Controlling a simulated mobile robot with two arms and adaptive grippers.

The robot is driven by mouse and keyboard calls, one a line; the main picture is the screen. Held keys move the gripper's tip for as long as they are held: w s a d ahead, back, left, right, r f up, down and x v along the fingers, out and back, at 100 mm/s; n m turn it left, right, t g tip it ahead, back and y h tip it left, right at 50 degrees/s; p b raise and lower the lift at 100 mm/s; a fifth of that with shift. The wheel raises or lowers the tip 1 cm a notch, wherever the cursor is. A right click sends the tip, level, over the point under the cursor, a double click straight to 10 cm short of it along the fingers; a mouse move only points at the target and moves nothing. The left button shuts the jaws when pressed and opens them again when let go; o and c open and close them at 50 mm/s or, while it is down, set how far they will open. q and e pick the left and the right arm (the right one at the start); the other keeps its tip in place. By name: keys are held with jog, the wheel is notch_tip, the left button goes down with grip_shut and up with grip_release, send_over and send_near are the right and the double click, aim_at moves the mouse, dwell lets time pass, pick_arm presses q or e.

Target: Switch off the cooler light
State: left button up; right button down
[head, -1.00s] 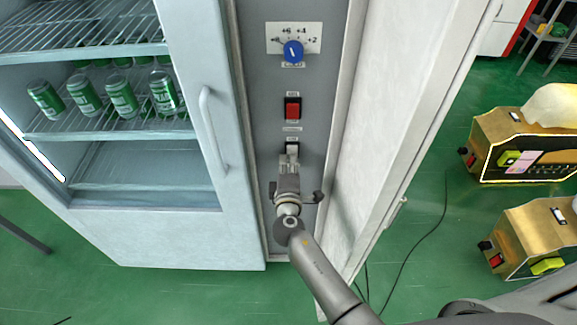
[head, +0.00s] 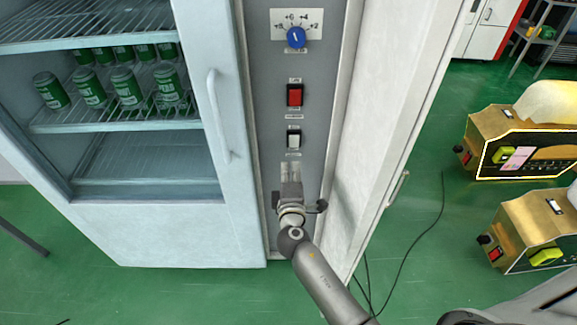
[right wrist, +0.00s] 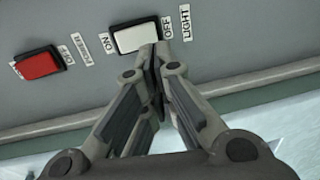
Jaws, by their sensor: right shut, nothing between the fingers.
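The white light switch (head: 293,138) is on the cooler's grey control panel, below a red switch. In the right wrist view the white switch (right wrist: 135,38) has ON and OFF labels at its ends and a LIGHT label (right wrist: 186,22) beyond OFF. My right gripper (head: 291,168) is shut and empty, just below the white switch. In the right wrist view its fingertips (right wrist: 158,48) are at the OFF end; I cannot tell whether they touch it. The cooler (head: 238,200) is dark inside, with no lit strip showing. My left gripper is not in view.
The red power switch (head: 294,95) and a blue dial (head: 296,37) are higher on the panel. The cooler's door handle (head: 217,115) is left of the panel. A white side panel (head: 390,110) stands to the right. Gold machines (head: 515,135) stand farther right.

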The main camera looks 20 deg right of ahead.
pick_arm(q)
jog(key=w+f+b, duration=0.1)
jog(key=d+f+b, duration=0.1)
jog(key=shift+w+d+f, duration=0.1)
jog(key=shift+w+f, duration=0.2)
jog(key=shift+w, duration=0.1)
pick_arm(e)
jog(key=s+a+f, duration=0.1)
jog(key=s, duration=0.6)
jog(key=shift+a+f, duration=0.3)
jog(key=shift+a, duration=0.05)
jog(key=shift+w+f, duration=0.1)
jog(key=shift+f, duration=0.05)
